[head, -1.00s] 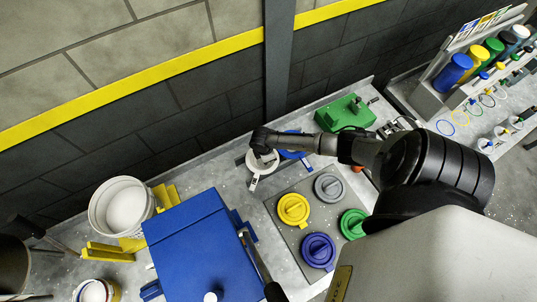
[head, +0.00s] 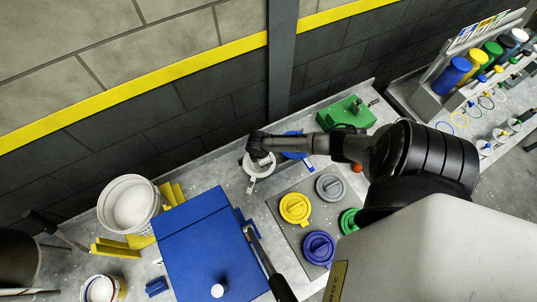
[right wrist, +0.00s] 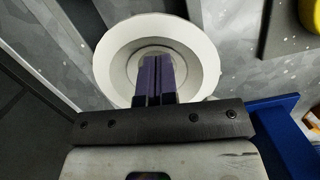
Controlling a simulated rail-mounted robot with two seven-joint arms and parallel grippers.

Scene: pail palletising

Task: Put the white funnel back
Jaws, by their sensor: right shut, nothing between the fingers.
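I cannot tell whether the fingers touch the funnel. My left gripper is not in view.
A blue box (head: 205,245) stands front left, with a black-handled tool (head: 262,262) along its side. A white pail (head: 128,204) is farther left. A plate (head: 290,225) with several coloured lids lies to the right. A green block (head: 345,113) stands behind.

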